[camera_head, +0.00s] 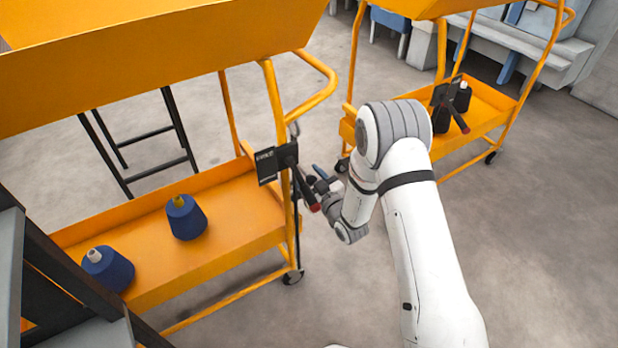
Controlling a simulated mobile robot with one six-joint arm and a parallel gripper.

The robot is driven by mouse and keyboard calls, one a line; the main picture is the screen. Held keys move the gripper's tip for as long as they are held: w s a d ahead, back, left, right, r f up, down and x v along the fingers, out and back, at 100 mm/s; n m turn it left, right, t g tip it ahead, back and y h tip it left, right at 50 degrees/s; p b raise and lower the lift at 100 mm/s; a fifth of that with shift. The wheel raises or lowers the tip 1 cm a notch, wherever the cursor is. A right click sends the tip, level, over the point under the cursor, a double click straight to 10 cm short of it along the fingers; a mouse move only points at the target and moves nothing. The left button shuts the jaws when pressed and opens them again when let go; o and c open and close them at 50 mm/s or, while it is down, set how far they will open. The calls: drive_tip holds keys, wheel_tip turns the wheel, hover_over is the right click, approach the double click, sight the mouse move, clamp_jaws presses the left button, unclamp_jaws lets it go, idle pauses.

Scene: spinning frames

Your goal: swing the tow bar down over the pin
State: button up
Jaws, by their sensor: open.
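A yellow cart (195,255) stands at the left, with a black bracket (267,166) on its right-hand post. A dark bar with a red end (313,208) slants down from this bracket; it may be the tow bar. My gripper (318,184) is open, just right of the post and close to the bar. It is small in the picture, partly hidden by my wrist, and I cannot tell whether it touches the bar. I cannot make out the pin.
Two blue yarn cones, one at the middle (186,218) and one at the left (108,269), stand on the cart's lower tray. A second yellow cart (490,105) with dark cones and a similar red-ended bar (461,122) stands at the back right. Floor right of my arm is clear.

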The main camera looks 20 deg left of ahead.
drive_tip(key=shift+c, duration=0.3)
clamp_jaws()
drive_tip(key=shift+a, duration=0.1)
idle(0.4)
